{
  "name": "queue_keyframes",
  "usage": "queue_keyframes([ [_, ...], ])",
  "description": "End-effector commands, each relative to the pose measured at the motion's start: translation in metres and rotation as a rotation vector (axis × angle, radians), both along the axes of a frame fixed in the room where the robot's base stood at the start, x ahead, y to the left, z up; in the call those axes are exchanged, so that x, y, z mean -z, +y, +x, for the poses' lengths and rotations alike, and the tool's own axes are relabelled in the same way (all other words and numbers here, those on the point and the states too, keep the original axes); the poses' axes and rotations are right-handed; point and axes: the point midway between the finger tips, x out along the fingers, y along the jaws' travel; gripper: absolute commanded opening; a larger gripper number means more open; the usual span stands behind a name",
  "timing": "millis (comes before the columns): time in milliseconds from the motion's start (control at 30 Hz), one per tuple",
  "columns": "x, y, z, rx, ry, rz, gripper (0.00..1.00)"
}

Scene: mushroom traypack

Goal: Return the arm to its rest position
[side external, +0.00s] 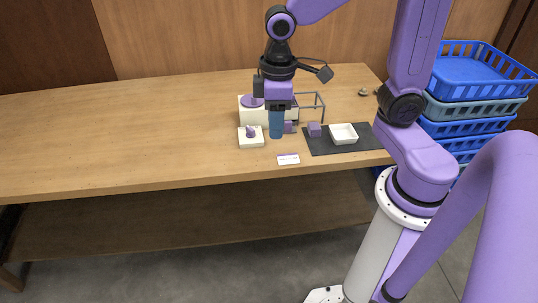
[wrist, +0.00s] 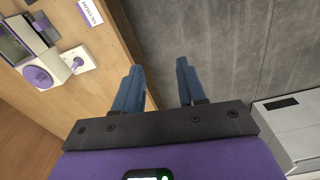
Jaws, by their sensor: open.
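My gripper (side external: 276,135) is raised, with its blue fingers pointing down. In the wrist view its two fingers (wrist: 158,67) are apart with nothing between them, against bare grey floor past the table edge. In the side view it overlaps the things on the table and hides part of them. A white tray (side external: 343,133) stands on a dark mat (side external: 320,149), apart from the gripper. No mushroom is clearly recognisable.
The wooden table (side external: 150,130) is bare on its left. A white box (side external: 246,117) with a purple disc, a white block (side external: 251,142) with a purple piece, a purple cube (side external: 314,129), a wire frame (side external: 323,101) and a label card (side external: 288,159) cluster nearby. Blue crates (side external: 465,74) are stacked right.

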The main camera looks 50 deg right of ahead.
Motion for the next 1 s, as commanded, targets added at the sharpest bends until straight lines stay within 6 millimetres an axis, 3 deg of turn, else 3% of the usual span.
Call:
queue_keyframes([
  [200, 0.0, -0.004, -0.068, -0.2, -0.004, 0.005, 0.4],
  [433, 0.005, -0.018, -0.121, -0.369, -0.006, 0.008, 0.4],
  [633, 0.007, -0.025, -0.14, -0.433, -0.006, 0.007, 0.4],
  [1000, 0.007, -0.025, -0.141, -0.438, -0.006, 0.007, 0.4],
])
